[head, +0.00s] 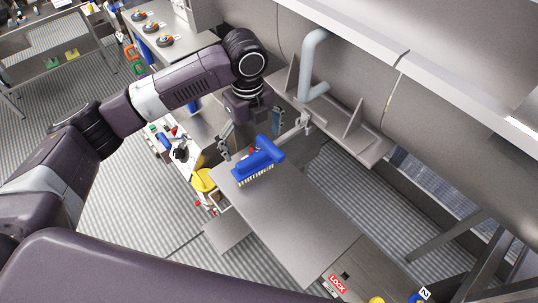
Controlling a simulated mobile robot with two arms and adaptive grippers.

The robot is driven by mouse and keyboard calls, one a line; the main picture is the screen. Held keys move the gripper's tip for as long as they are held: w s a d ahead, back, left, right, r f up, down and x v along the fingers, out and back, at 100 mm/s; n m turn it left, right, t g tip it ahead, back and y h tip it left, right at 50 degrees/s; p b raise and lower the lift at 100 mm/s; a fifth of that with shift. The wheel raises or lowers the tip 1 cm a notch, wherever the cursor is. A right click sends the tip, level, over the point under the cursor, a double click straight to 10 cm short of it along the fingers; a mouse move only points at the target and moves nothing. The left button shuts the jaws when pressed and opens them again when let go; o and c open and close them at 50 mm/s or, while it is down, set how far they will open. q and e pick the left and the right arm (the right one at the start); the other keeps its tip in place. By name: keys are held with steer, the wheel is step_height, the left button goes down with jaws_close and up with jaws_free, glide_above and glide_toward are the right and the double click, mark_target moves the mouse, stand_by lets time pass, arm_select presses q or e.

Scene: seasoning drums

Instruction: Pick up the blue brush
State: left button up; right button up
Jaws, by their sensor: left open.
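The blue brush (259,160) lies on a grey metal table (285,215) near its far left end, with pale bristles along its near lower side. My left gripper (251,138) points down just behind the brush in the picture. Its fingers are spread apart, with nothing seen between them. I cannot tell its exact height above the brush, but it does not appear to hold it. My right gripper is out of view.
A large grey drum (350,60) with a bent pipe handle (313,60) is behind the table. A red LOCK label (338,284) is at the lower right. A yellow object (204,180) is by the table's left edge. The table's middle is clear.

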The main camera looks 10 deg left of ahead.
mark_target(253, 157)
arm_select(q)
steer(key=shift+w+d+f, duration=0.1)
steer(key=shift+w+f, duration=0.1)
steer(key=shift+f, duration=0.4)
steer(key=f, duration=0.1)
steer(key=p, duration=0.1)
steer(key=f+p, duration=0.1)
steer(key=shift+s+a+f, duration=0.3)
steer(key=shift+s+a, duration=0.05)
step_height(253, 157, down, 3)
steer(key=shift+w+r+p, duration=0.15)
steer(key=shift+p, duration=0.3)
steer(key=shift+w+d+f, duration=0.1)
steer(key=shift+f, duration=0.45)
steer(key=c, duration=1)
steer(key=shift+c, duration=1.4)
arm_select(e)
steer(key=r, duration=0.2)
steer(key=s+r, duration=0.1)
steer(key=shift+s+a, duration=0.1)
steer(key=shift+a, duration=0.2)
